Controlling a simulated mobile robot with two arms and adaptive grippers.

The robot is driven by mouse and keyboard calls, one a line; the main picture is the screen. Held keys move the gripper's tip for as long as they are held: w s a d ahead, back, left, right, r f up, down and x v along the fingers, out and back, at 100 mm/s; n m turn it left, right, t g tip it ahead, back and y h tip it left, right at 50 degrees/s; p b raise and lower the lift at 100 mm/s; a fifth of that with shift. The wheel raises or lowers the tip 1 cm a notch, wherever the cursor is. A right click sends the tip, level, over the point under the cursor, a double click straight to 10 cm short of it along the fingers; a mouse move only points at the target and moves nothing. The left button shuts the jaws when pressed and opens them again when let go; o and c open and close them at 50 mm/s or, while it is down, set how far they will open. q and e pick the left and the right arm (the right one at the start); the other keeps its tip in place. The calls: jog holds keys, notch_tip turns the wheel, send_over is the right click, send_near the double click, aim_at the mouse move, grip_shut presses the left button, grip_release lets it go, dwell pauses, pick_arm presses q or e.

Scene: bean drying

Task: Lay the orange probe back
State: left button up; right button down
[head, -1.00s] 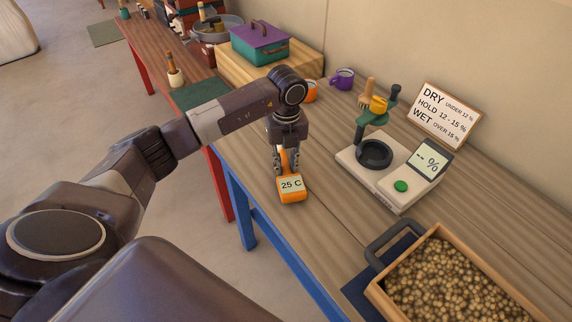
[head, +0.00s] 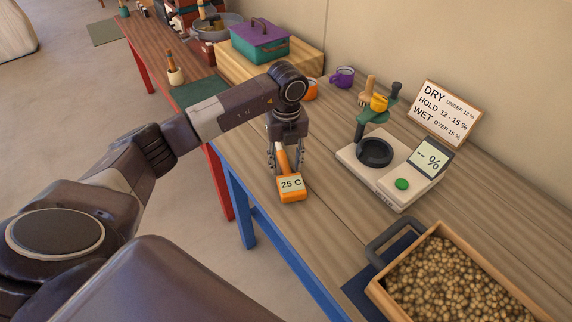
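The orange probe (head: 291,188), with a display reading 25 C, is on the wooden table near its front edge. Its narrow orange stem points back and up to the left between the fingers of my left gripper (head: 285,164). The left gripper points down and is open, with a finger on each side of the stem and visible gaps. The far end of the stem is partly hidden by the gripper. My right gripper is out of view.
A moisture meter (head: 397,190) showing "-- %" stands right of the probe. A crate of beans (head: 376,291) is at the front right. Orange (head: 311,91) and purple (head: 343,77) mugs and a sign (head: 446,111) stand behind. Bare table lies between probe and meter.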

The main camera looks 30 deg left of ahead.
pick_arm(q)
notch_tip(320, 180, up, 11)
dwell(0.3)
jog(key=shift+s+d, duration=0.1)
jog(key=shift+s, duration=0.05)
